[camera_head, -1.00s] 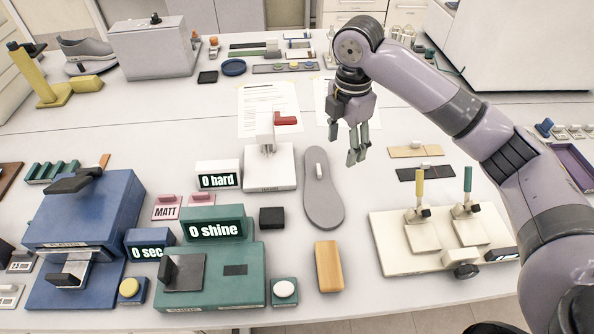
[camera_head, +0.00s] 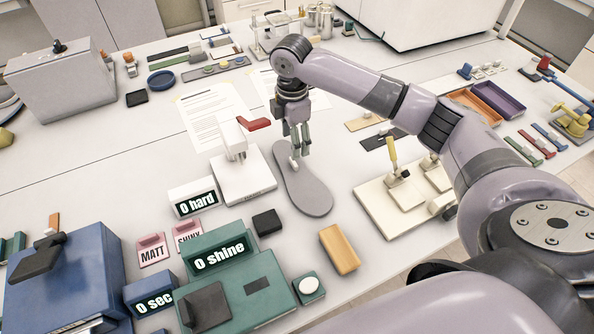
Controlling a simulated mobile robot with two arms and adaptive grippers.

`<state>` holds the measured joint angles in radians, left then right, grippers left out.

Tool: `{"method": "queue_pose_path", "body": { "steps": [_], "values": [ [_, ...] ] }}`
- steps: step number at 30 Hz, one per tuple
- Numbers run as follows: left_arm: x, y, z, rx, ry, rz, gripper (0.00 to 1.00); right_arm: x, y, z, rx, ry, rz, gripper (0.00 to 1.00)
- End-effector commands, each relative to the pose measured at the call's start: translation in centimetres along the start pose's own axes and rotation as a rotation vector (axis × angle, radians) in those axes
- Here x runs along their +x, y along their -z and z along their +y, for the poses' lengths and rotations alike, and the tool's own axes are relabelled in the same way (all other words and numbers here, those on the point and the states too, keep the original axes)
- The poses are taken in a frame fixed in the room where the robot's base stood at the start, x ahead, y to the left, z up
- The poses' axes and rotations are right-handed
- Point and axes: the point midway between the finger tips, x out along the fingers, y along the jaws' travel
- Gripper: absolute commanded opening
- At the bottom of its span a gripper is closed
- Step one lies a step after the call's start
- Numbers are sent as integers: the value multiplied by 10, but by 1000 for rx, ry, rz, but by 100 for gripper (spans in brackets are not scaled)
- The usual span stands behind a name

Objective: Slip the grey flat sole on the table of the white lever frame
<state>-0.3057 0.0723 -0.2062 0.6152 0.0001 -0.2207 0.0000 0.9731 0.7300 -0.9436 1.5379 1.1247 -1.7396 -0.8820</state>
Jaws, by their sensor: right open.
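The grey flat sole (camera_head: 309,196) lies on the bench, with a small pale knob near its far end. The white lever frame (camera_head: 241,178) with its red lever (camera_head: 258,124) stands just left of the sole. Its white table is bare. My right gripper (camera_head: 298,157) points down over the far end of the sole, with open fingers at the knob. I cannot tell whether the fingers touch it. My left gripper is not in view.
A "0 hard" display (camera_head: 194,198) stands left of the frame. A black block (camera_head: 267,222), a wooden block (camera_head: 339,249) and a green "0 shine" device (camera_head: 236,290) are nearer. A cream board with clamps (camera_head: 384,214) stands to the right. Paper sheets lie behind.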

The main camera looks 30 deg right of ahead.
Motion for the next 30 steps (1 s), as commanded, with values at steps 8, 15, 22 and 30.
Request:
{"method": "queue_pose_path", "body": {
  "steps": [8, 15, 22, 30],
  "values": [
    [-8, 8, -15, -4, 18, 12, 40, 26, 0, 0, -1, 1, 0, 57],
    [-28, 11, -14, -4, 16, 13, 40, 56, -1, 0, -1, 3, -1, 57],
    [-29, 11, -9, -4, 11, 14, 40, 77, -1, 1, 0, -1, 0, 57],
    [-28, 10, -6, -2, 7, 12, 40, 77, -1, 2, -1, -2, 0, 51]
  ]
}}
